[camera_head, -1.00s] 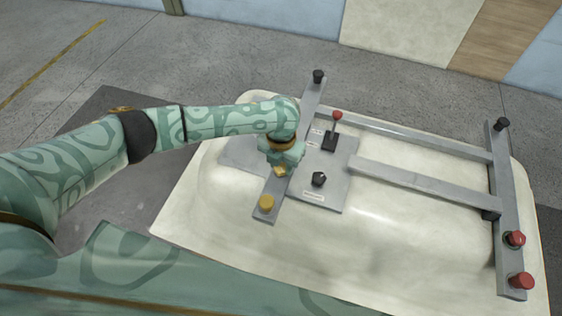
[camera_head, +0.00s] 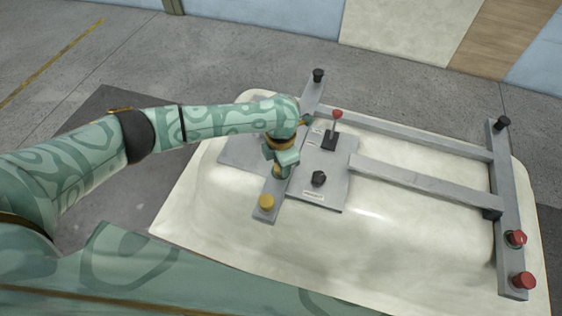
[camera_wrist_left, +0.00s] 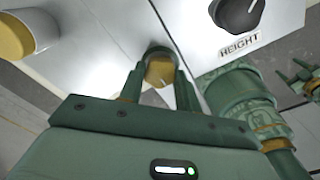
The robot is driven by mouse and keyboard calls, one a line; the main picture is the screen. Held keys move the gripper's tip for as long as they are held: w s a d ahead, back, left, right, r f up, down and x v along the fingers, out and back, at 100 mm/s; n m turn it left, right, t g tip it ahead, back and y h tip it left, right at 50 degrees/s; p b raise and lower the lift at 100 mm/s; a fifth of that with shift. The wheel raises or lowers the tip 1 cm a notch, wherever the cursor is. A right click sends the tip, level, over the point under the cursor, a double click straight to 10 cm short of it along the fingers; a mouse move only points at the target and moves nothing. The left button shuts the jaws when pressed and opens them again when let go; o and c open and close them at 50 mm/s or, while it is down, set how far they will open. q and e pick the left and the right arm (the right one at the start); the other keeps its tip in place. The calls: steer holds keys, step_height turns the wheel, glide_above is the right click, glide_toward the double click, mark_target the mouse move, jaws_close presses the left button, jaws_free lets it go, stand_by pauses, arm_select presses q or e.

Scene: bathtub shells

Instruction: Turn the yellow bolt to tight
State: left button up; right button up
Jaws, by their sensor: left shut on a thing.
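The yellow bolt (camera_wrist_left: 160,70) shows in the left wrist view as a round yellow head with a short pale mark. My left gripper (camera_wrist_left: 159,85) is shut on it, one finger on each side. In the head view my left gripper (camera_head: 277,172) points down over the grey bar, and its fingers and wrist largely hide the bolt. A second yellow bolt head (camera_head: 266,203) stands on the bar's near end, clear of the gripper. It also shows large at the top left of the left wrist view (camera_wrist_left: 15,38). I cannot read how tight the held bolt is.
A grey plate carries a black knob (camera_head: 318,178) labelled HEIGHT and a red-topped lever (camera_head: 336,116), close right of my gripper. Grey rails (camera_head: 425,183) cross the pale tub shell (camera_head: 400,240). Red knobs (camera_head: 515,238) stand far right. A green gripper-like part (camera_wrist_left: 302,78) shows at the left wrist view's right edge.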

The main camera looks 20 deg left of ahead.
stand_by(0.4)
arm_select(q)
steer(key=o, duration=1)
steer(key=shift+c, duration=0.2)
steer(key=shift+r, duration=0.1)
step_height(320, 180, up, 16)
steer(key=p, duration=0.4)
steer(key=shift+p, duration=0.4)
steer(key=shift+d, duration=0.1)
